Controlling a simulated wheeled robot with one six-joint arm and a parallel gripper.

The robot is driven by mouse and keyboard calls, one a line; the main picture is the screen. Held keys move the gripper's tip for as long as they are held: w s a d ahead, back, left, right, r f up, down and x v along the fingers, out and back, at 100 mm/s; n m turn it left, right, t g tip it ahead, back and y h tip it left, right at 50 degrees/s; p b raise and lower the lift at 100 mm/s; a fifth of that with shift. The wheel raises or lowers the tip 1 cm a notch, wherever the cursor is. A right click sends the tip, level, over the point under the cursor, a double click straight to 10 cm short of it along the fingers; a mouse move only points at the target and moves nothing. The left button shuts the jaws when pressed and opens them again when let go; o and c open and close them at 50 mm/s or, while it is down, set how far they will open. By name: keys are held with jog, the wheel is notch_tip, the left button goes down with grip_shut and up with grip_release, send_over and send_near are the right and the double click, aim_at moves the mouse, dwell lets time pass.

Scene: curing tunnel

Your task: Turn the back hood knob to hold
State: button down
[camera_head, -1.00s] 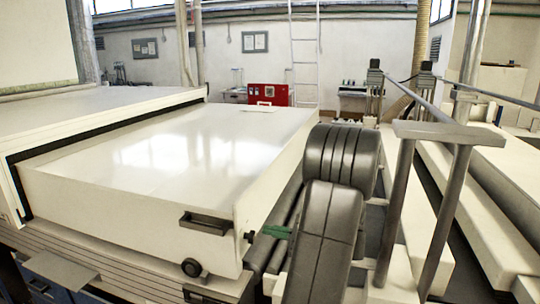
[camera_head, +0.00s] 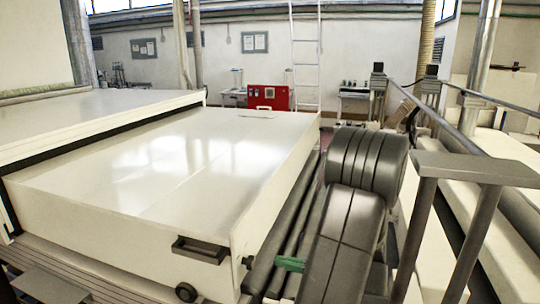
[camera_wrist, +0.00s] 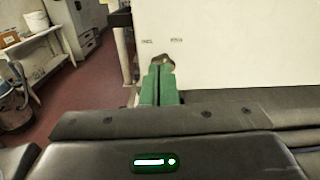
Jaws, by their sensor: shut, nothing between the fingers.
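The white hood (camera_head: 150,175) fills the left and middle of the head view. A small dark knob (camera_head: 247,262) sits at its near right corner. In the wrist view a grey-brown knob (camera_wrist: 162,61) stands on a white panel, with two small dark markings above it, too small to read. My gripper (camera_head: 279,261) has green fingers, just right of the corner knob with a small gap. In the wrist view the green fingers (camera_wrist: 159,70) are pressed together and empty. Their tips overlap the lower part of the knob, so I cannot tell the knob's setting or whether they touch it.
A dark handle (camera_head: 200,249) and a round black knob (camera_head: 186,292) are on the hood's front. Dark rollers (camera_head: 290,220) run along its right side. A grey-topped stand (camera_head: 475,168) and rails are at the right.

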jog(key=shift+s+b+x, duration=0.15)
jog(key=shift+x, duration=1.55)
jog(key=shift+s+b+x, duration=0.15)
jog(key=shift+x, duration=1.5)
jog(key=shift+a+f, duration=0.1)
jog(key=shift+f, duration=0.1)
jog(key=shift+w+r+p, duration=0.1)
jog(key=shift+w+p, duration=0.25)
jog(key=shift+p, duration=0.1)
jog(key=shift+w+d+p, duration=0.25)
jog(key=shift+w+p, duration=0.15)
jog(key=shift+p, duration=0.1)
jog(key=shift+r+p, duration=0.35)
jog(key=shift+p, duration=0.05)
jog(key=shift+v, duration=2.95)
jog(key=shift+w, duration=0.1)
